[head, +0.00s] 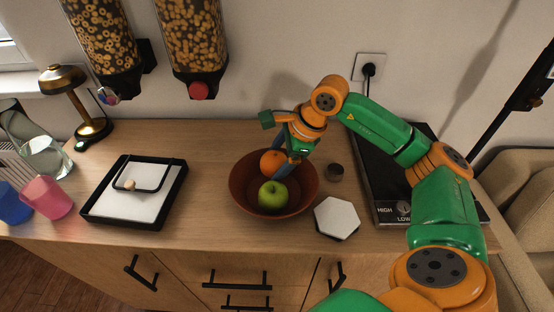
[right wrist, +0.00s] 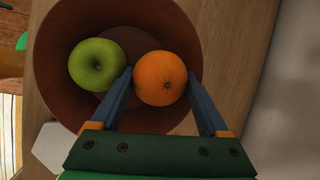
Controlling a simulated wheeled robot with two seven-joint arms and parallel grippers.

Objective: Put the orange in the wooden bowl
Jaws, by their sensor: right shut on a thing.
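The orange (head: 272,161) is inside the brown wooden bowl (head: 240,190) on the counter, towards the back. It also shows in the right wrist view (right wrist: 161,78), between the two blue fingers. My right gripper (head: 283,163) reaches down into the bowl and is shut on the orange. The bowl (right wrist: 62,60) surrounds both fruits in the right wrist view. Whether the orange touches the bowl's bottom cannot be told. My left gripper is not in view.
A green apple (head: 273,195) lies in the bowl beside the orange. A black-framed tray (head: 108,208) is to the left; a black hotplate (head: 375,185) is to the right.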

